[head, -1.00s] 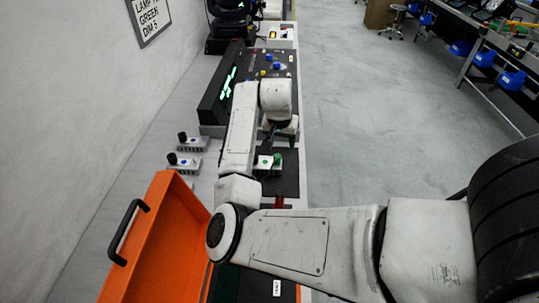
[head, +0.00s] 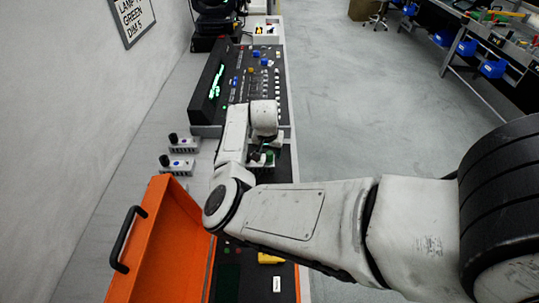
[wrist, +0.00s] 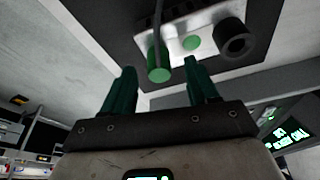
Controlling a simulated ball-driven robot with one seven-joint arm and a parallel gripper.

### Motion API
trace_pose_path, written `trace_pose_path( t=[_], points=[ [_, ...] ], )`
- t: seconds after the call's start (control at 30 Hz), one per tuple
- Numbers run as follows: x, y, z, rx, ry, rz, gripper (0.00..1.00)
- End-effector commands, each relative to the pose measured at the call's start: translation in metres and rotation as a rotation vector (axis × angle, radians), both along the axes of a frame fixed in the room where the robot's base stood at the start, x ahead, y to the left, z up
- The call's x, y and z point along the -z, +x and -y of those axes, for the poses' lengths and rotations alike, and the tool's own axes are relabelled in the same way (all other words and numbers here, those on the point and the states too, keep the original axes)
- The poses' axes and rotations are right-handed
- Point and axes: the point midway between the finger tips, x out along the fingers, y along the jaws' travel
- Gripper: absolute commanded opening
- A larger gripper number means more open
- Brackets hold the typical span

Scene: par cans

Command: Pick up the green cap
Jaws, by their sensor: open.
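The green cap (wrist: 159,66) shows in the wrist view as a short green cylinder at one end of a pale metal box (wrist: 205,22). A thin dark rod or cable runs above it in the picture. The box also carries a green dot (wrist: 192,43) and a black ring-shaped knob (wrist: 234,40). My gripper (wrist: 160,84) is open, with its dark green fingers on either side of the cap in the picture. I cannot tell whether the cap is between them in depth. In the head view, my gripper (head: 257,155) is beside a small green part (head: 269,158), partly hidden by my arm.
An open orange case (head: 160,245) with a black handle stands at lower left. Two small knobbed boxes (head: 177,165) sit on the pale bench left of my arm. A control desk (head: 262,80) lies beyond. A yellow item (head: 270,258) lies near. Open floor is right.

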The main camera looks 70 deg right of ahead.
Motion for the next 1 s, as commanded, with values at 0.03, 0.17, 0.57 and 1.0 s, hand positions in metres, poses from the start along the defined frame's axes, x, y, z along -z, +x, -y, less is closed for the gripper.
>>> trace_pose_path(
  t=[0.03, 0.17, 0.57, 1.0],
  points=[
    [0.0057, -0.0003, 0.0015, 0.0, 0.002, -0.001, 0.59],
    [0.0141, 0.0001, 0.0038, 0.0, 0.001, -0.001, 0.59],
    [0.0152, 0.0006, 0.0041, 0.0, 0.0, 0.0, 0.45],
    [0.0151, 0.0006, 0.004, 0.0, 0.0, 0.0, 0.02]
  ],
)
